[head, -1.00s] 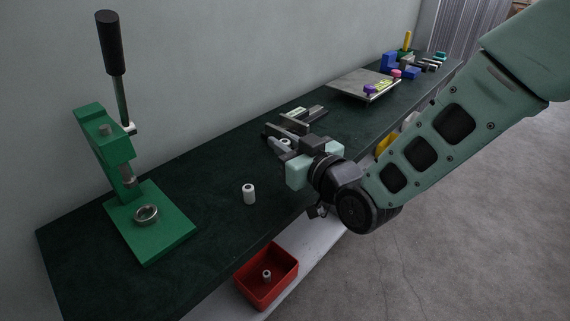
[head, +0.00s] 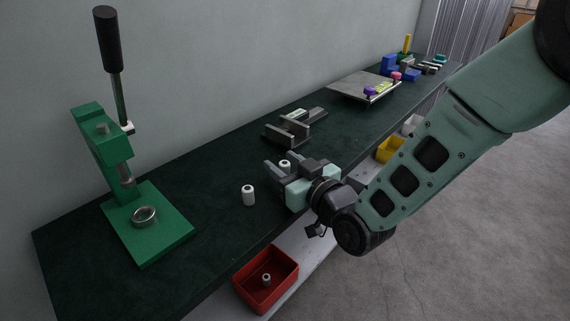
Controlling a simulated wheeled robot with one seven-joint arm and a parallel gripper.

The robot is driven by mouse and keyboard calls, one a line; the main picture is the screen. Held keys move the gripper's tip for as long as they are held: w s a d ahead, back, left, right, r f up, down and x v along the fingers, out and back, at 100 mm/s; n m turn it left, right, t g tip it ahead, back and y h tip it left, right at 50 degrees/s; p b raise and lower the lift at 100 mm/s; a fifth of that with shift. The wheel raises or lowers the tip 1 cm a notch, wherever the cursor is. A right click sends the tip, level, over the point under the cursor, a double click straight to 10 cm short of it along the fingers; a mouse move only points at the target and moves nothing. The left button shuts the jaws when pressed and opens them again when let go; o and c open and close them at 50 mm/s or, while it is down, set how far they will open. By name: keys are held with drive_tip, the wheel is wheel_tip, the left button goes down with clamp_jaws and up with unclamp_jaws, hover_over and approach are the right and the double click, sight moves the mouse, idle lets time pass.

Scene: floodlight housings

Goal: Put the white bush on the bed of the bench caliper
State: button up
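My gripper (head: 277,162) is over the bench in front of the bench caliper. A small white bush (head: 285,164) with a dark hole sits between its two fingers; it has travelled with the gripper, so the gripper appears shut on it. The fingers hide part of this bush. The bench caliper (head: 288,131), grey with a pale display, lies behind and slightly above my gripper in the picture, apart from it. I see no bush on its bed. A second white bush (head: 248,196) stands upright on the bench, left of my gripper.
A green arbor press (head: 150,232) with a metal ring (head: 145,216) on its base stands at left. A red bin (head: 266,280) holding a small part sits below the bench's front edge. A plate (head: 352,90) with coloured knobs lies farther back. Dark bench (head: 205,180) between press and caliper is mostly clear.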

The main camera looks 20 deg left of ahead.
drive_tip(key=shift+d+p, duration=0.2)
drive_tip(key=shift+p, duration=0.15)
drive_tip(key=p+v, duration=0.3)
drive_tip(key=v, duration=1.4)
drive_tip(key=shift+w+d, duration=0.1)
drive_tip(key=shift+d, duration=0.05)
